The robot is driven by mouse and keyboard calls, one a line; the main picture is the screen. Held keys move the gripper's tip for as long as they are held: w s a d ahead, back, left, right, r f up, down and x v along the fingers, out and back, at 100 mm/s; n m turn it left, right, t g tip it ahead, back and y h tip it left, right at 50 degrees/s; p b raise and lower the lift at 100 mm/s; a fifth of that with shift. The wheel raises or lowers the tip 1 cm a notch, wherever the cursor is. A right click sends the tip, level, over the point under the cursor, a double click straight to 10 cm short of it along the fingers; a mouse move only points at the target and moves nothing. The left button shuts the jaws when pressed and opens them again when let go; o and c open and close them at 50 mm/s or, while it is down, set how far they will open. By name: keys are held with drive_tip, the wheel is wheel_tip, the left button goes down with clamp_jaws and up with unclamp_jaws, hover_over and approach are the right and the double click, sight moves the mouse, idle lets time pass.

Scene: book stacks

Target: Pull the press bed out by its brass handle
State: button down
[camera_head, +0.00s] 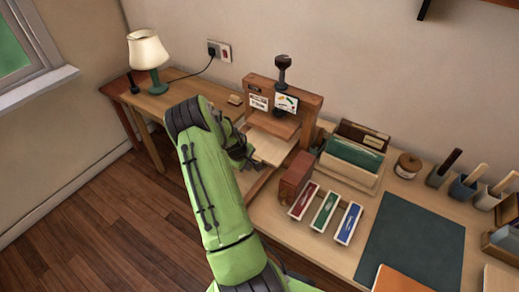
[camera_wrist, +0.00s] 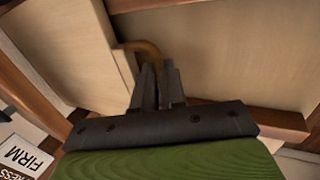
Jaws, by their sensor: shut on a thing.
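The wooden press (camera_head: 310,104) stands on the bench against the wall, with a dark knob on top. Its pale press bed (camera_head: 270,148) lies between the uprights and shows large in the wrist view (camera_wrist: 62,50). The brass handle (camera_wrist: 142,47) curves out from the bed's edge in the wrist view. My gripper (camera_wrist: 158,68) is shut on this handle, its two dark fingers close together at it. In the head view my gripper (camera_head: 244,156) is at the front of the bed, partly hidden by my green arm. The handle cannot be made out there.
A red-brown block (camera_head: 295,178) stands right of the press, beside red, green and blue trays (camera_head: 325,212). A holder with green cards (camera_head: 352,158) is behind them. A dark mat (camera_head: 412,243) lies at right. A lamp (camera_head: 148,55) stands at left.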

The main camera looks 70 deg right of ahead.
drive_tip(key=w+a+b, duration=0.1)
drive_tip(key=w+a, duration=0.1)
drive_tip(key=a, duration=1.5)
drive_tip(key=shift+w, duration=0.35)
drive_tip(key=c, duration=1.4)
unclamp_jaws()
drive_tip(key=shift+o, duration=0.2)
wheel_tip(320, 180, up, 8)
drive_tip(key=p, duration=0.5)
drive_tip(key=shift+p, duration=0.4)
drive_tip(key=shift+d, duration=0.1)
